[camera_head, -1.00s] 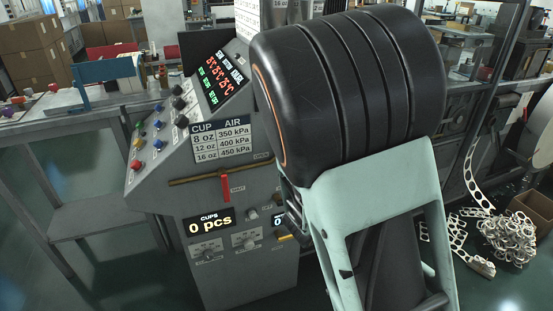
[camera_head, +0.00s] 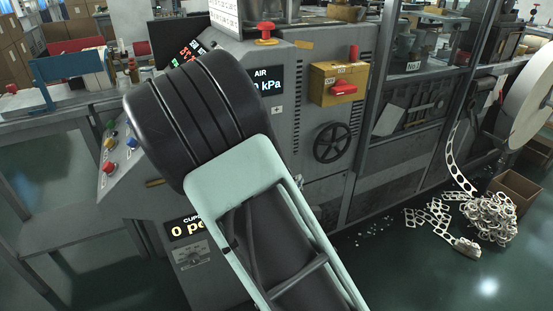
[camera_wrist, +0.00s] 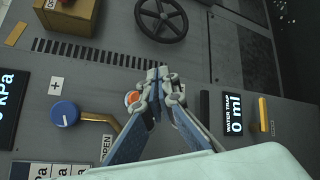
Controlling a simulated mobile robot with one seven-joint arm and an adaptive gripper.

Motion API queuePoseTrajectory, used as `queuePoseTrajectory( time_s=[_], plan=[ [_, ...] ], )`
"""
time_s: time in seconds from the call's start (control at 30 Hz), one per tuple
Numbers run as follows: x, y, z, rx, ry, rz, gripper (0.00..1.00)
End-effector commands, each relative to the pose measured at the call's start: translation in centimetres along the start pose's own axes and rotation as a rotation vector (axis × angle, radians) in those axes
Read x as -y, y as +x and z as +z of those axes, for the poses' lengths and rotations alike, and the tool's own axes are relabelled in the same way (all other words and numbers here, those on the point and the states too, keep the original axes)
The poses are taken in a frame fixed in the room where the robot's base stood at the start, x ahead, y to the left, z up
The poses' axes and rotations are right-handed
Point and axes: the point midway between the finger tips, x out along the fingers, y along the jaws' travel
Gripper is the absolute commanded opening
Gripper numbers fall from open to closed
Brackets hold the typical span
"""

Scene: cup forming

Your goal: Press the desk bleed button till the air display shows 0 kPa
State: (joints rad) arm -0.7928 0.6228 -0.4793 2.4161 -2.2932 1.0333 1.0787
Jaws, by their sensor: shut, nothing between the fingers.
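The AIR display (camera_head: 266,80) shows in the head view with "kPa" readable; my arm covers the front of its number. In the wrist view the display (camera_wrist: 8,105) is cut off by the left edge. The sloped desk at left carries coloured buttons: a red one (camera_head: 104,168), a yellow one (camera_head: 108,142) and a blue one (camera_head: 131,142). No label shows which is the bleed button. My gripper (camera_wrist: 158,74) is shut and empty in front of the grey panel. A small orange-red round part (camera_wrist: 132,97) sits just behind its fingertips; contact cannot be told.
In the wrist view a blue knob (camera_wrist: 65,114), a brass lever (camera_wrist: 100,120) and a WATER TRAP display (camera_wrist: 234,124) reading 0 ml surround my gripper. A handwheel (camera_head: 332,143), yellow box (camera_head: 338,84) and red mushroom button (camera_head: 265,30) are on the machine. Scrap strip lies right.

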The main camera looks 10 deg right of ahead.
Motion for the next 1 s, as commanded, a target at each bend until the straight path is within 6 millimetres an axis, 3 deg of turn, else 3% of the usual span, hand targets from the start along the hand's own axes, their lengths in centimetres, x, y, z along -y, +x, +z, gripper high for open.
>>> queuePoseTrajectory(
  time_s=[0.27, 0.7, 1.0],
  plan=[
    [-1.1, 1.2, -0.8, 0.002, 0.0, 0.001, 0.0],
    [-3.8, 5.3, -3.8, 0.002, 0.002, 0.001, 0.0],
    [-4.5, 6.2, -4.4, 0.002, 0.001, 0.0, 0.0]
  ],
)
